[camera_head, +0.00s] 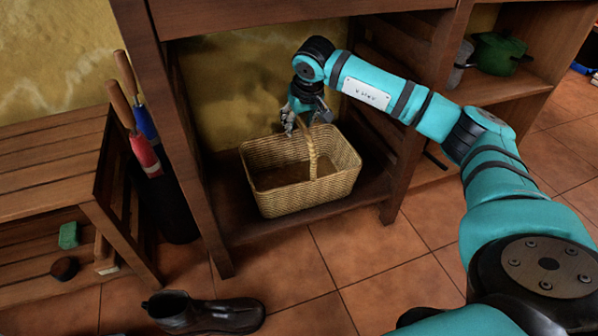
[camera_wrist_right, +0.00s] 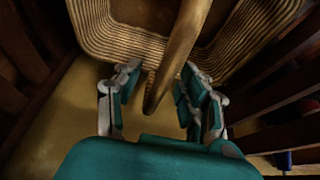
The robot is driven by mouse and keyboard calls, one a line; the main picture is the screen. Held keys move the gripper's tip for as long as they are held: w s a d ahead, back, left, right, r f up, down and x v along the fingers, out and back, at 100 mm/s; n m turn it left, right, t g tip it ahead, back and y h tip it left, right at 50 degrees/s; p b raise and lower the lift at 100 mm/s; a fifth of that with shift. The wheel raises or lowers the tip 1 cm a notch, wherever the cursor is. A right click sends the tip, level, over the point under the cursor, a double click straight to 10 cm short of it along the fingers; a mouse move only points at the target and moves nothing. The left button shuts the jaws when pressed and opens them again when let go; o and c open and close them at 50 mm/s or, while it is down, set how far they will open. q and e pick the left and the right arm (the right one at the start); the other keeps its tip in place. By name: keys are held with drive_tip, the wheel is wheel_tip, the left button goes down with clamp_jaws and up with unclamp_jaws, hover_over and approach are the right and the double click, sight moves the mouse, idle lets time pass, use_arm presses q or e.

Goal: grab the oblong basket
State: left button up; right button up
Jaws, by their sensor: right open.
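The oblong basket (camera_head: 310,192) is woven and tan, with an arched handle (camera_head: 312,155). It stands upright on the low wooden shelf and looks empty. My right gripper (camera_head: 300,125) is at the top of the handle, on the basket's far side. In the right wrist view the gripper (camera_wrist_right: 158,92) is open, with the handle (camera_wrist_right: 181,50) passing between its two fingers. The basket's ribbed wall (camera_wrist_right: 125,40) lies beyond the fingertips. I cannot tell whether a finger touches the handle. My left gripper is not in view.
Wooden posts (camera_head: 165,130) flank the shelf board (camera_head: 345,195) closely. A slatted bench (camera_head: 50,160) and umbrellas (camera_head: 140,150) stand at the left. A dark shoe (camera_head: 205,315) lies on the tiled floor (camera_head: 370,260). A green pot (camera_head: 498,52) sits on a shelf at the right.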

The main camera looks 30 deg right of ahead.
clamp_jaws()
idle(0.3)
